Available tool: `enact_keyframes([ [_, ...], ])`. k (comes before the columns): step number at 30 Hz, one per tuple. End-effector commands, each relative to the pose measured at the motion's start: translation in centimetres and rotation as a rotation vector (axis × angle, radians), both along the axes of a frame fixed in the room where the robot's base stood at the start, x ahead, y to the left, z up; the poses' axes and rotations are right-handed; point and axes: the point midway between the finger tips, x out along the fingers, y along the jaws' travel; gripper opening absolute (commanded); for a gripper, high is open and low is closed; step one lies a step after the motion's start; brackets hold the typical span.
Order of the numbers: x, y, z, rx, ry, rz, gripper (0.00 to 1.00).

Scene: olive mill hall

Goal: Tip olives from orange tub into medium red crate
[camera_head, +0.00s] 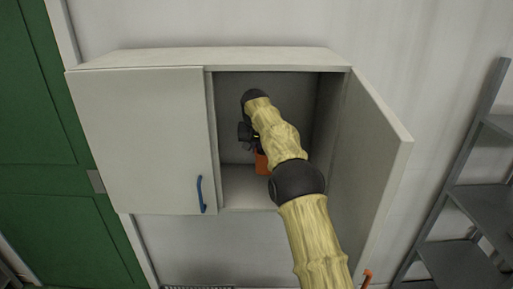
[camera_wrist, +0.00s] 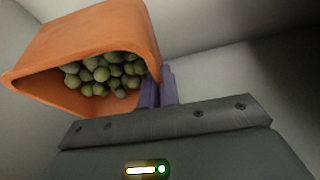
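The orange tub (camera_wrist: 95,38) holds several green olives (camera_wrist: 105,72) and lies close before the wrist camera, its mouth turned toward it. My gripper (camera_wrist: 160,80) has its two purple fingers close together at the tub's right wall, which appears pinched between them. In the head view a small part of the orange tub (camera_head: 262,163) shows inside the open cabinet; my arm hides the rest. My gripper (camera_head: 252,143) is mostly hidden there too. The medium red crate is not in view.
The grey wall cabinet (camera_head: 140,130) has its left door shut, with a blue handle (camera_head: 201,194). Its right door (camera_head: 372,165) stands open beside my arm. A grey shelf rack (camera_head: 480,205) stands at the right. A green door (camera_head: 45,150) is at the left.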

Motion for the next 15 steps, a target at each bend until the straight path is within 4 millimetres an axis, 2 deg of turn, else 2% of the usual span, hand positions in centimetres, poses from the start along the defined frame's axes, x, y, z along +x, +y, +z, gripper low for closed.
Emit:
enact_keyframes([
  [9,0.00,-0.01,1.39,0.000,-0.002,0.000,0.00],
  [15,0.00,-0.01,1.45,0.000,-0.002,0.000,0.00],
])
